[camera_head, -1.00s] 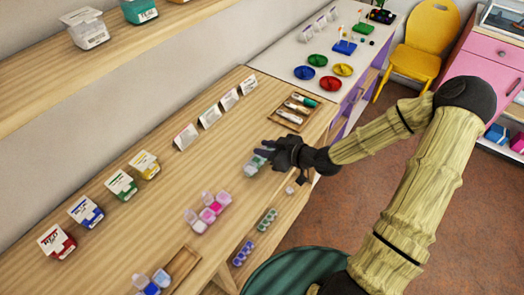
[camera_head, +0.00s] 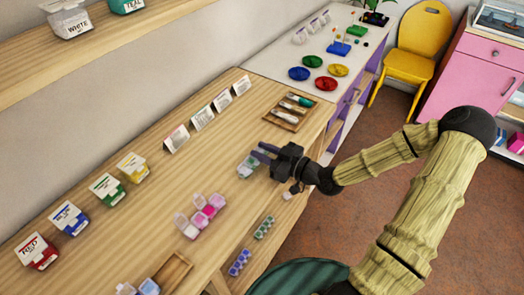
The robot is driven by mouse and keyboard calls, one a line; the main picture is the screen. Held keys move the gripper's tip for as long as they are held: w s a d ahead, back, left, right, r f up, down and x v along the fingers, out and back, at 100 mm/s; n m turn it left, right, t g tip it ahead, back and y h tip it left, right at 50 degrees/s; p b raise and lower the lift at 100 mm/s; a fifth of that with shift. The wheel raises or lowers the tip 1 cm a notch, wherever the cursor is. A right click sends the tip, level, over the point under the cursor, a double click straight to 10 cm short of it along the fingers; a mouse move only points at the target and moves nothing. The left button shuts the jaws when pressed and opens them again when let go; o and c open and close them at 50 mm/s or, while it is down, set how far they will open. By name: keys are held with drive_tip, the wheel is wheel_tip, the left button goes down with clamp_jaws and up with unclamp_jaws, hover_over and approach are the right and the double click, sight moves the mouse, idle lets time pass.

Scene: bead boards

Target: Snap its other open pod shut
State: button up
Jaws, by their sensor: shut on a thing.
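A short strip of pale teal pods (camera_head: 247,168) lies on the wooden worktop, right by my fingers. My gripper (camera_head: 262,154) is low over the worktop, shut on part of this strip. The dark fingers hide some of the strip, so I cannot tell which of its lids are raised. A strip of pink pods (camera_head: 209,211) lies to the left and nearer. It has pale, clear lids standing up along its left side.
Small green (camera_head: 265,227) and blue (camera_head: 239,262) pod strips lie near the front edge. A wooden tray (camera_head: 174,272) is at the bottom. Labelled tubs, including a yellow one (camera_head: 133,166), and white cards (camera_head: 203,118) line the back. A pen tray (camera_head: 291,113) lies beyond my gripper.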

drive_tip(key=o, duration=1)
drive_tip(key=shift+f, duration=0.1)
drive_tip(key=v, duration=1.7)
drive_tip(key=shift+s+d, duration=0.15)
drive_tip(key=shift+c, duration=0.2)
